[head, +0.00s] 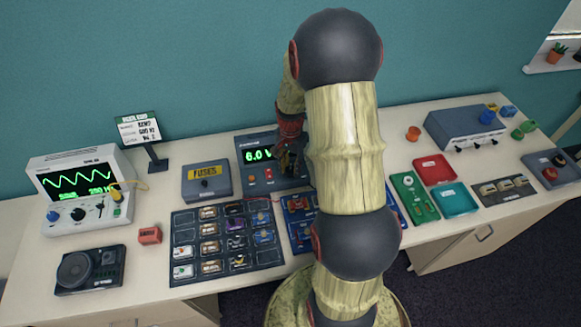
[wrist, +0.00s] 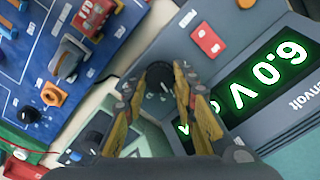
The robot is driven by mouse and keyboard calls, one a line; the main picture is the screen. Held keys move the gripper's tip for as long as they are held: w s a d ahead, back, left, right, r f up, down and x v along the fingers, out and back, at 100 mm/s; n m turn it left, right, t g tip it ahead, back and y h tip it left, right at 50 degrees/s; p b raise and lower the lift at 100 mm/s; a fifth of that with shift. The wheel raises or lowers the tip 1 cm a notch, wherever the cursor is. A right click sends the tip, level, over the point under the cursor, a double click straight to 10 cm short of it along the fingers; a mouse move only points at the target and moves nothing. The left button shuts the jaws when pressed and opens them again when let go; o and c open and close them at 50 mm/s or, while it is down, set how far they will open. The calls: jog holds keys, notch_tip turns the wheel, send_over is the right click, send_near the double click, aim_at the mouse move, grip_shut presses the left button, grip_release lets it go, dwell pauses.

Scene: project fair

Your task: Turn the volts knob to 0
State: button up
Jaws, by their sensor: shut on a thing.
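The power supply (head: 245,142) stands at the back middle of the bench, with a green display (wrist: 262,82) that reads 6.0 V. In the wrist view its front shows a dark round knob (wrist: 158,82) and a red switch (wrist: 206,40). My gripper (wrist: 160,76) is at this knob, a finger on each side, shut on it. The knob's label and pointer are too small or covered to read. In the head view my gripper (head: 288,158) is in front of the supply, and my arm hides the supply's right part.
A fuses box (head: 207,183) stands left of the supply. A blue circuit board (wrist: 60,50) and a tray of parts (head: 225,270) lie in front. An oscilloscope (head: 85,165) is at the left; red (head: 433,168) and teal trays (head: 455,199) are at the right.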

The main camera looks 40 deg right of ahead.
jog(key=n+p, duration=0.1)
jog(key=n, duration=0.3)
jog(key=shift+w+r+n, duration=0.1)
jog(key=shift+n, duration=0.2)
jog(key=n+p, duration=0.1)
jog(key=n, duration=0.3)
jog(key=shift+n, duration=0.3)
jog(key=n+p, duration=0.1)
jog(key=n, duration=0.3)
jog(key=shift+n, duration=0.3)
jog(key=shift+n+p, duration=0.45)
jog(key=shift+n, duration=1.55)
jog(key=o, duration=1.2)
jog(key=shift+c, duration=0.2)
